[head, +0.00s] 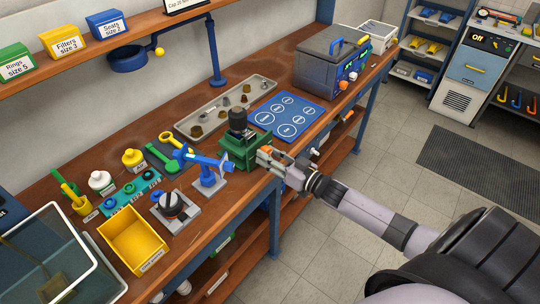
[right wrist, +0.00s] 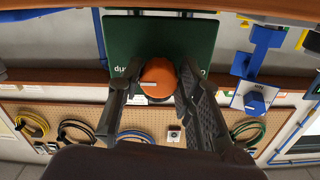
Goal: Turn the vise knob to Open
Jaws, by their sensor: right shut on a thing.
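The green vise (head: 238,155) stands at the front edge of the wooden workbench, with a dark cylindrical part (head: 238,121) upright in it. My right gripper (head: 266,158) reaches the vise from the right, at its front side. In the right wrist view the orange vise knob (right wrist: 158,78) sits between the two fingers of my right gripper (right wrist: 159,72), which are shut on it. The green vise body (right wrist: 160,35) is behind the knob. Its lettering is partly hidden by the fingers, so I cannot read the knob's setting. My left gripper is not in view.
A blue mat (head: 288,115) and a grey parts tray (head: 225,108) lie behind. A dark grey machine (head: 330,62) stands further along the bench.

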